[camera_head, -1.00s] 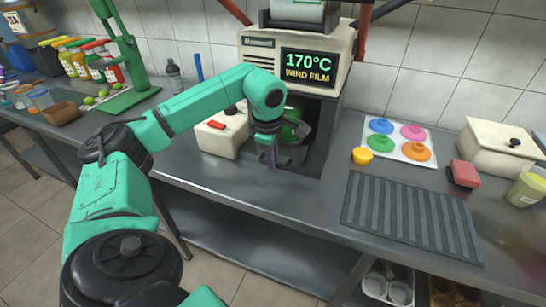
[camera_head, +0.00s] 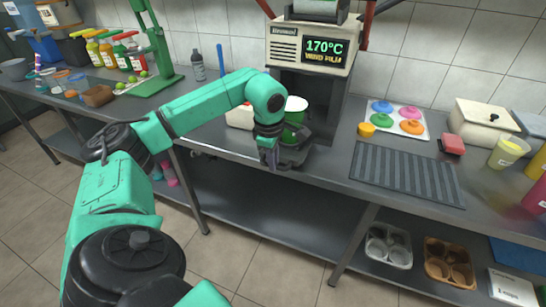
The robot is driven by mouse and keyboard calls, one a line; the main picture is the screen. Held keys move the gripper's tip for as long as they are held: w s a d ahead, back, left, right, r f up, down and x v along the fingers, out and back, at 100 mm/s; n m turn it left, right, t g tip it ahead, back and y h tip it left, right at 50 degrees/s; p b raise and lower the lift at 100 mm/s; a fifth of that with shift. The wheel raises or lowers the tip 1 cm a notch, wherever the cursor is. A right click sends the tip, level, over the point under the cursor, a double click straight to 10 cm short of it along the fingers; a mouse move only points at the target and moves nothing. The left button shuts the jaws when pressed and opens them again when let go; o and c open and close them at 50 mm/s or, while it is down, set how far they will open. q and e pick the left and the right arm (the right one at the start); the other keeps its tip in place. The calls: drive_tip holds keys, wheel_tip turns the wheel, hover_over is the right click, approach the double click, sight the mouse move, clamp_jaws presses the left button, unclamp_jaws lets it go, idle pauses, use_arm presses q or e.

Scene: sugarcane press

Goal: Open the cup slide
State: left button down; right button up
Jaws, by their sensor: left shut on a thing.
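The cup sealing machine (camera_head: 312,42) stands at the back of the counter, with a lit screen reading 170°C. Its dark cup slide (camera_head: 296,156) sticks out from the machine's lower opening toward the counter's front edge. A green cup with a pale top (camera_head: 294,118) stands in the slide, partly hidden by my left arm. My left gripper (camera_head: 269,158) points down at the slide's front end and is shut on it. The gripped part is mostly hidden by the fingers. My right gripper is not in view.
A white box (camera_head: 240,117) sits behind my left forearm. A grey ribbed mat (camera_head: 406,172) and a tray of colored lids (camera_head: 394,122) lie to the right. A green press (camera_head: 155,50) stands at the left. The floor in front is clear.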

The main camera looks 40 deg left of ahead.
use_arm(q)
drive_tip(key=c, duration=0.9)
unclamp_jaws()
drive_tip(key=shift+o, duration=0.2)
wheel_tip(320, 180, up, 14)
drive_tip(key=s+p, duration=0.2)
drive_tip(key=shift+s+d+r, duration=0.2)
drive_tip(key=shift+d+r, duration=0.05)
drive_tip(key=shift+d, duration=0.2)
drive_tip(key=shift+f, duration=0.1)
